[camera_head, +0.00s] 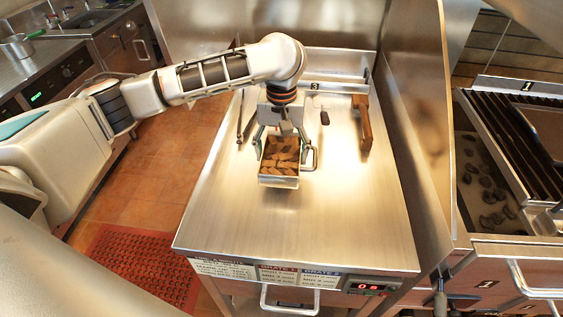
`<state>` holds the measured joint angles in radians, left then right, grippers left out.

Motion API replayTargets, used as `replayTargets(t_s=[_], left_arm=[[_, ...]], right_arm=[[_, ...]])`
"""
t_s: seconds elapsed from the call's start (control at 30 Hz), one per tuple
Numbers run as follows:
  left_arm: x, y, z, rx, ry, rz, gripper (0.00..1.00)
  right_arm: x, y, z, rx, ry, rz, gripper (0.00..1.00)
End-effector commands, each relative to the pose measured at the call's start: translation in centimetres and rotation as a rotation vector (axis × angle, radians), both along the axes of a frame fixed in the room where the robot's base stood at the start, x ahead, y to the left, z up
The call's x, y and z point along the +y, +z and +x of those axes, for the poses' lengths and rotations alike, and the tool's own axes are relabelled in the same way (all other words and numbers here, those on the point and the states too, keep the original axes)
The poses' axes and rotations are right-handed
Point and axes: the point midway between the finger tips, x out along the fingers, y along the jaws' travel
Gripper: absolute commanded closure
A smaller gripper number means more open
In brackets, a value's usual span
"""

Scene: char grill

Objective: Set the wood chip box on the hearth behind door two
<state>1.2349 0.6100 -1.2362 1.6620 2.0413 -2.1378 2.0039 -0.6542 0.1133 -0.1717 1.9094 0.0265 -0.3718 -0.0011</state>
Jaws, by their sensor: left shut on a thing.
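The wood chip box (279,181) is a small open metal box filled with brown chips, with a handle on its right side. It is over the middle of the steel counter (330,225); I cannot tell whether it touches the surface. My left gripper (279,137) points down from behind the box and is shut on it. A black label that seems to read 2 (315,86) is on the strip at the counter's back. I cannot make out door two or its hearth. My right gripper is not in view.
A wooden-handled tool (362,124) lies at the counter's back right, and long tongs (246,116) lie at the left. A steel side panel (425,110) separates the counter from a grill with coals (482,185). The counter's front is clear.

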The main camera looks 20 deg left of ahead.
Motion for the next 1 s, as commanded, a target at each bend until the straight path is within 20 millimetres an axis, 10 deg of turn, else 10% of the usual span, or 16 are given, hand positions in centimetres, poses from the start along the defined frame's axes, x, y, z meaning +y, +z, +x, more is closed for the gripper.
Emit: replayTargets(t_s=[0.67, 0.7, 0.73, 1.0], left_arm=[[0.0, -3.7, 0.0, 0.001, 0.002, -0.001, 0.63], [0.0, -3.7, -0.1, 0.002, 0.002, -0.001, 0.23], [0.0, -3.7, -0.1, 0.002, 0.002, -0.001, 0.15], [0.0, -3.7, -0.1, 0.002, 0.001, -0.001, 0.14]], right_arm=[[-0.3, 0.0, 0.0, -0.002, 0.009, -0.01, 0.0], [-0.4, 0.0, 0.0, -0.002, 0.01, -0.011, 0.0], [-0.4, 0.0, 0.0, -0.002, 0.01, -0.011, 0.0], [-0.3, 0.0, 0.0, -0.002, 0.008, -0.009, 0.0]])
